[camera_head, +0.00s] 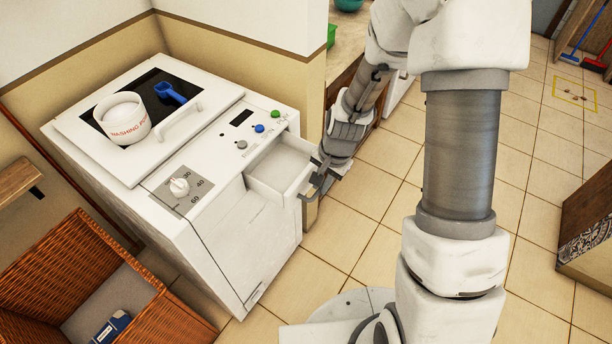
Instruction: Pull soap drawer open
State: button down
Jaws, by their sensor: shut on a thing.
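The soap drawer (272,168) sticks out from the front right of the white washing machine (232,237). It is pulled out, and its hollow inside shows from above. My gripper (306,196) is at the drawer's front right and is shut on the drawer's front edge or handle. The exact grip point is small and partly hidden by the gripper itself.
A white tub of washing powder (121,117) and a blue scoop (170,92) are on the machine's dark lid window. A wicker basket (165,308) stands at the lower left. The tiled floor (345,235) in front of the drawer is clear.

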jog(key=shift+s+d, duration=0.1)
jog(key=shift+d, duration=0.15)
jog(key=c, duration=0.9)
grip_release()
jog(key=shift+s+d+r+p, duration=0.35)
jog(key=shift+d+r+p, duration=0.1)
jog(key=shift+r, duration=2.4)
jog(key=shift+s+d+r+p, duration=0.35)
jog(key=shift+r+p, duration=0.15)
jog(key=shift+r, duration=2.4)
jog(key=shift+s+d+r+p, duration=0.35)
jog(key=shift+d+r+p, duration=0.1)
jog(key=shift+r, duration=2.4)
